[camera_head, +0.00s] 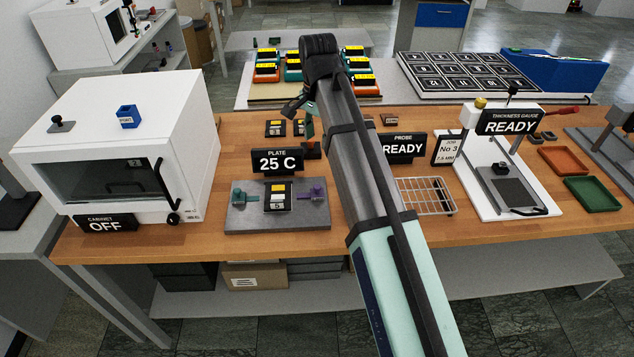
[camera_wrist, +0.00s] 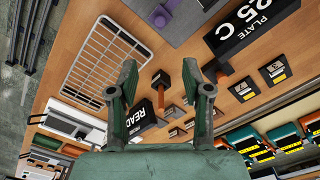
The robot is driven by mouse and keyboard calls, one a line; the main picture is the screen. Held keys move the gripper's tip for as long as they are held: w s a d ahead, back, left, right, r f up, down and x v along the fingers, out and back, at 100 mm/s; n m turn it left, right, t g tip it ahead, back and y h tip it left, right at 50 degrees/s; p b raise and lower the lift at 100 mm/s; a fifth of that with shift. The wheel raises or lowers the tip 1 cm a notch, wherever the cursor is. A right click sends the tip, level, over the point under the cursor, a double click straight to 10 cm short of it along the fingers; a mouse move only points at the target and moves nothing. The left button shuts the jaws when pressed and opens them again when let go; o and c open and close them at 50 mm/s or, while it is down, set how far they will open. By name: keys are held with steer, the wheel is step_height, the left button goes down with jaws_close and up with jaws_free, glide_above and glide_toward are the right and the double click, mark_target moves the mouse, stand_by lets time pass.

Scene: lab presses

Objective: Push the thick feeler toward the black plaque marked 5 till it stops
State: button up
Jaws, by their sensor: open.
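The grey plate (camera_head: 235,222) at front left carries a teal piece (camera_head: 238,196) at its left and a purple piece (camera_head: 312,194) at its right. Between them sits a dark block marked 5 (camera_head: 278,206) with yellow on top. The two coloured pieces look like feelers; I cannot tell which is thicker. My gripper (camera_head: 300,112) is behind the plate, above the table, apart from these pieces. In the wrist view my gripper (camera_wrist: 160,78) is open and empty. The purple piece (camera_wrist: 160,16) shows at the top edge there; the teal piece and marked block are out of that view.
The 25 C sign (camera_head: 278,160) stands behind the plate. The white cabinet (camera_head: 130,130) is left; a wire rack (camera_head: 425,196) and thickness gauge (camera_head: 510,185) are right. A brown-handled item (camera_wrist: 160,95) lies below my fingers. My arm crosses the table's middle.

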mark_target(317, 186)
step_height(317, 186, down, 17)
steer(key=p, duration=0.3)
steer(key=shift+f+p, duration=0.15)
steer(key=shift+p, duration=0.25)
steer(key=c, duration=0.8)
